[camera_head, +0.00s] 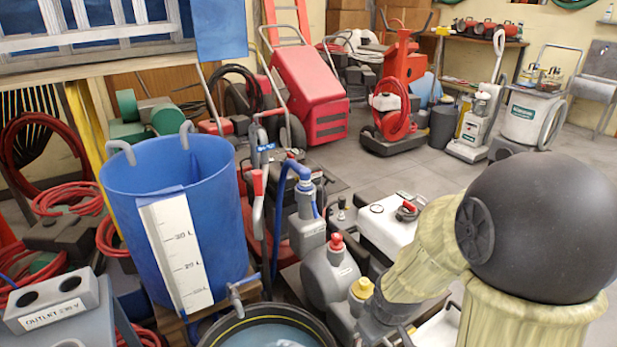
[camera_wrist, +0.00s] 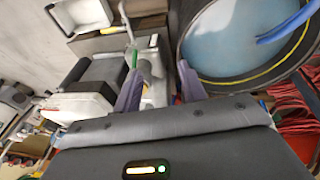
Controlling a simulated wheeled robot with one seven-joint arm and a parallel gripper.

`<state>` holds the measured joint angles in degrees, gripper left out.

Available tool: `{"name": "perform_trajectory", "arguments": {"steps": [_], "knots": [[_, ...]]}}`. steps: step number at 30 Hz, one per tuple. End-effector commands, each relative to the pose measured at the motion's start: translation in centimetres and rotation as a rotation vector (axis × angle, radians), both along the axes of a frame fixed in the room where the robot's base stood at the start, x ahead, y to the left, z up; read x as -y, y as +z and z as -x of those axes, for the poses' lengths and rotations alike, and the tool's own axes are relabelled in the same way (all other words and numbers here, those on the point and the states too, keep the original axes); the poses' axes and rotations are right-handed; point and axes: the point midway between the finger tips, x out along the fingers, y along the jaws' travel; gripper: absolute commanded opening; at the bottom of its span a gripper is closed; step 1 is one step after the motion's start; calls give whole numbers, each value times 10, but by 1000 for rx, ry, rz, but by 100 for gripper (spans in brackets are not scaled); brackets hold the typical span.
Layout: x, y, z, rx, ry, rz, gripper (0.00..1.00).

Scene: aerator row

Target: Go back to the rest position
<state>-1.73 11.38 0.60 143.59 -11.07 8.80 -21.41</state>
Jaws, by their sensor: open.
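My gripper (camera_wrist: 158,84) shows in the wrist view with its two purple fingers apart. I see nothing held between them; a pale grey fitting and a green strip lie behind the fingers. In the head view my arm comes in from the right and reaches down to the bottom middle, where its dark end is partly cut off by the frame edge. A round black tub (camera_wrist: 187,20) of bluish water is close to the right finger in the wrist view. Whether anything touches the fingers I cannot tell.
In the head view a blue tank (camera_head: 130,205) with a litre scale stands left of centre. The black tub (camera_head: 325,338) is in front. Grey pump units (camera_head: 328,275) with red and yellow caps crowd beside my arm. Open floor (camera_head: 420,178) lies behind.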

Motion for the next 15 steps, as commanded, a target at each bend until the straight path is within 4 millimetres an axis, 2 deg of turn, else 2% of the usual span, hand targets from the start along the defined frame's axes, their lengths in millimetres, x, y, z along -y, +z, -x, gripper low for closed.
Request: {"name": "perform_trajectory", "arguments": {"steps": [3,10,15], "knots": [[6,18,18,-11,-216,-58,41],[8,40,49,-42,-564,-166,41],[8,68,51,-51,-585,-171,41]]}}
